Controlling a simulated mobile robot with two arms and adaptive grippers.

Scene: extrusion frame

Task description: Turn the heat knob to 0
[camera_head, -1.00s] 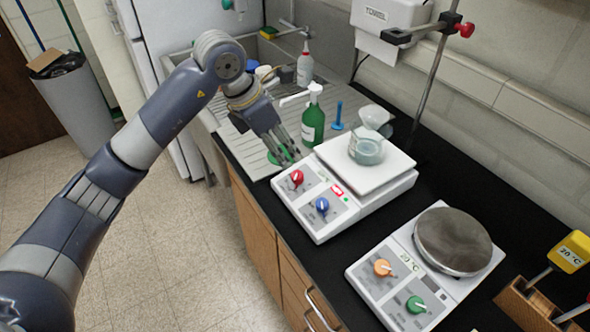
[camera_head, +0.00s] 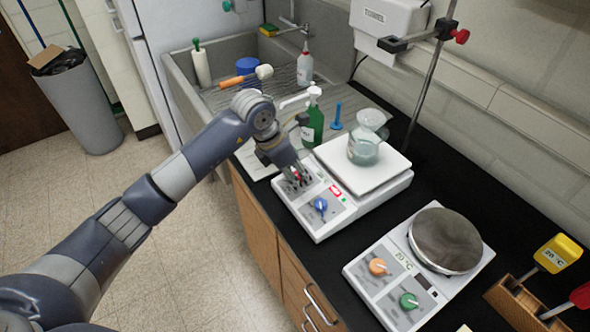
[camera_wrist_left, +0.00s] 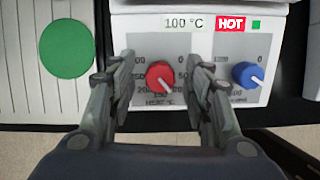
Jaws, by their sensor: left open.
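The red heat knob (camera_wrist_left: 159,76) is on the front panel of the white hot plate (camera_head: 323,225) that carries a beaker. In the left wrist view its white pointer points down and to the right, and the display (camera_wrist_left: 186,22) reads 100 °C beside a red HOT sign. My left gripper (camera_head: 297,180) is over the red knob. In the left wrist view its open fingers (camera_wrist_left: 158,85) stand on either side of the knob, with a gap on both sides. In the head view the fingers mostly hide the knob. My right gripper is not in view.
A blue knob (camera_wrist_left: 247,75) sits right of the red one. A glass beaker (camera_head: 363,152) stands on the hot plate's top. A second hot plate (camera_head: 385,300) with orange and green knobs is nearer. A green bottle (camera_head: 313,124) and a sink (camera_head: 185,75) lie beyond.

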